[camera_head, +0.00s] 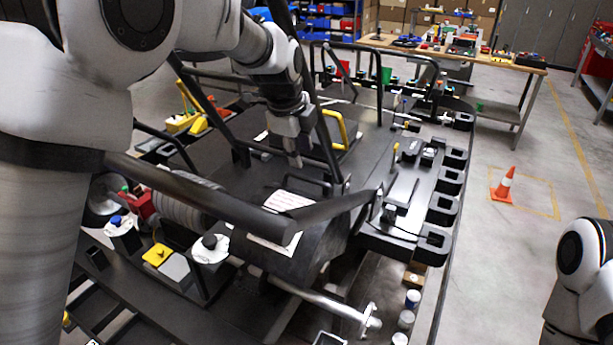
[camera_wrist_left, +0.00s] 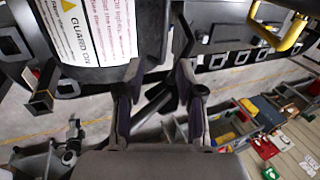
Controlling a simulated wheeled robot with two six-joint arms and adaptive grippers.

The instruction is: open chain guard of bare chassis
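The bare chassis (camera_head: 225,155) is a dark kart frame with black tube bars. Its chain guard (camera_head: 322,243) appears to be the dark rounded cover in the middle, with white labels on top; it looks closed. In the left wrist view, a label with a warning triangle and the word "GUARD" shows on the dark guard (camera_wrist_left: 152,28) at the upper left. My left gripper (camera_head: 295,163) points down just behind the guard. Its fingers (camera_wrist_left: 160,98) are apart, with dark bars visible between and beyond them; I see no clear grip on anything. My right gripper is out of view.
A black tube bar (camera_head: 200,195) crosses in front of the guard. Black holders (camera_head: 445,190) line the stand's right edge. A traffic cone (camera_head: 504,186) stands on clear floor at right. A workbench (camera_head: 470,55) with small items is at the back.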

